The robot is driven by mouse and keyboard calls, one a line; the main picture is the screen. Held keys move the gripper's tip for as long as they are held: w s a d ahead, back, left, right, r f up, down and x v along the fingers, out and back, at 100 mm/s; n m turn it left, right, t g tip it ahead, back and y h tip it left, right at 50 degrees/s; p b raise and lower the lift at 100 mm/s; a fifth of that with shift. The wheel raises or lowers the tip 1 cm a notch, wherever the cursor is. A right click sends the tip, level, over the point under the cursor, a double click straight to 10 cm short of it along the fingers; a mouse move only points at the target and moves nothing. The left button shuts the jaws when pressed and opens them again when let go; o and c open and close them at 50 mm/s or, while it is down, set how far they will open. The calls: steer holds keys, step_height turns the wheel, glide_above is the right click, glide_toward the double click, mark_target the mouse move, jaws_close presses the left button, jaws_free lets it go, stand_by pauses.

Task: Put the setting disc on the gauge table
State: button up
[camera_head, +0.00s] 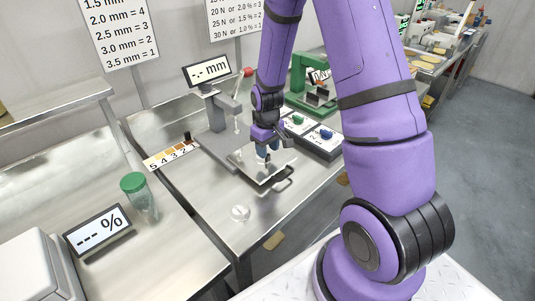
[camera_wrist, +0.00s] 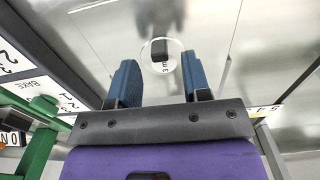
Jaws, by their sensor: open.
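A small clear round disc (camera_head: 240,213) lies on the steel bench near its front edge. In the wrist view, the clear disc (camera_wrist: 146,58) shows a dark block and a "3 mm" mark. My gripper (camera_head: 266,154) is farther back than the disc and above a shallow tray. In the wrist view its two blue fingers (camera_wrist: 158,75) are apart, with nothing between them, and the disc appears beyond their tips. The thickness gauge (camera_head: 216,112) stands behind the gripper, its display (camera_head: 206,72) reading "-.- mm". Its table surface is hard to make out.
The shallow tray (camera_head: 277,181) lies under my gripper. A numbered colour strip (camera_head: 171,154) is left of the gauge. Boxes with green and blue knobs (camera_head: 322,142) and a green press (camera_head: 303,80) stand right. A green-lidded jar (camera_head: 139,193) and "%" display (camera_head: 98,231) are left.

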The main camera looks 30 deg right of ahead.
steer(key=s+a+r+t, duration=0.1)
steer(key=s+r, duration=0.2)
steer(key=r, duration=0.6)
steer(key=s+a+r+m+t, duration=0.1)
steer(key=s+a+r, duration=0.15)
steer(key=r, duration=0.55)
steer(key=s+r+t, duration=0.1)
steer(key=s+r, duration=0.2)
steer(key=r, duration=0.6)
steer(key=s+a+r+t, duration=0.1)
steer(key=s+r, duration=0.3)
steer(key=s, duration=0.3)
steer(key=s+a+r+m+t, duration=0.1)
steer(key=s+r, duration=0.3)
steer(key=s, duration=0.4)
steer(key=shift+a+r, duration=0.3)
steer(key=shift+a, duration=0.25)
steer(key=shift+s, duration=0.1)
